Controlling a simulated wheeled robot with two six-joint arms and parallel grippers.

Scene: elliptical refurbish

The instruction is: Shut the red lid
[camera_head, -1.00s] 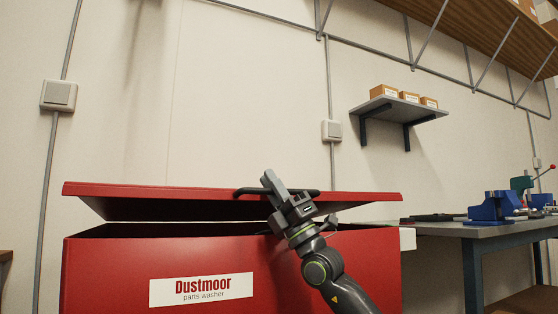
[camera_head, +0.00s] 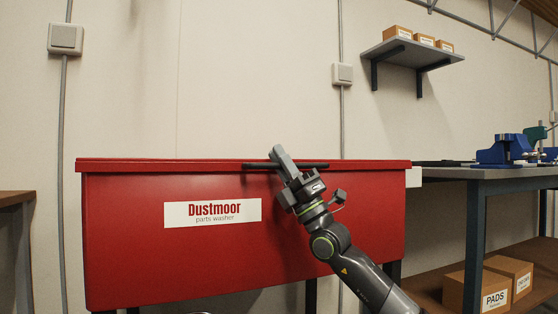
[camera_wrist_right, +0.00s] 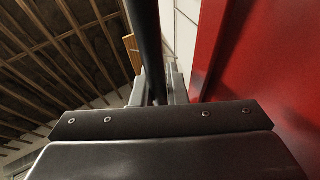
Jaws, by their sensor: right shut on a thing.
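The red lid (camera_head: 130,162) lies flat along the top of the red parts washer (camera_head: 320,240), with no open gap visible between them. A dark bar handle (camera_head: 315,165) runs along the lid's front edge. My right gripper (camera_head: 278,160) is at this handle, shut on it. In the right wrist view the dark handle (camera_wrist_right: 146,45) passes between the two fingers, and a red surface (camera_wrist_right: 270,60) stands close on the right. My left gripper is not in view.
A grey workbench (camera_head: 490,173) with a blue vise (camera_head: 505,150) stands at the right. Cardboard boxes (camera_head: 490,285) sit on its lower shelf. A small wall shelf (camera_head: 415,52) holds several boxes. A brown table edge (camera_head: 15,198) shows at far left.

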